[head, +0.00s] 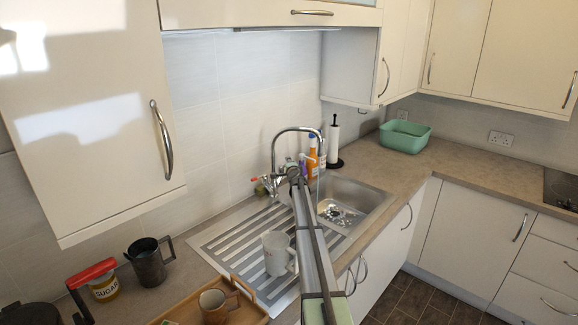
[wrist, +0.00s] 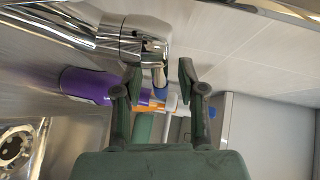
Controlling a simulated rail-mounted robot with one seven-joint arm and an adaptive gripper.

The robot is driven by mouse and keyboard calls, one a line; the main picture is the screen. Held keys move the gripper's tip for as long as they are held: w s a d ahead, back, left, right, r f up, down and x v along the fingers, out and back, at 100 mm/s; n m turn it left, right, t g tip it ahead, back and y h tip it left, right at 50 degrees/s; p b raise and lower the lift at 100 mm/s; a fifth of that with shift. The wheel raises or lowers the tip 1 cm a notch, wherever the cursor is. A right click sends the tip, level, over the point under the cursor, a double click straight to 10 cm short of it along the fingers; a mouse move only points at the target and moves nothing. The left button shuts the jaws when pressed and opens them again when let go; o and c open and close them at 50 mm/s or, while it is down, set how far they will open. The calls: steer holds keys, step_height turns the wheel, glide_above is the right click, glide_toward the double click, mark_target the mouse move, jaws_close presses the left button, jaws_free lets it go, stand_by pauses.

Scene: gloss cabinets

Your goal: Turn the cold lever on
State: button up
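The chrome tap (head: 300,130) stands behind the sink, its spout arched over the basin. Its shiny body (wrist: 140,40) fills the upper left of the wrist view. A short metal stem (wrist: 160,76) with blue at its lower end shows between my fingertips; I cannot tell for certain that it is the cold lever. My gripper (wrist: 159,74) is open, one finger on each side of that stem, with no clear contact. In the head view my gripper (head: 297,168) is at the tap, and my arm hides part of the tap's base and handles.
The steel sink (head: 372,192) is right of my arm. A purple bottle (wrist: 88,85) and an orange bottle (head: 312,150) stand behind the tap. A clear jug (head: 277,254) stands on the drainer. A paper-towel holder (head: 333,145) and green tub (head: 405,136) are farther right.

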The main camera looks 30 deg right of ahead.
steer(key=shift+s, duration=0.1)
steer(key=v, duration=1.1)
steer(key=shift+s+a, duration=0.2)
steer(key=shift+s, duration=0.15)
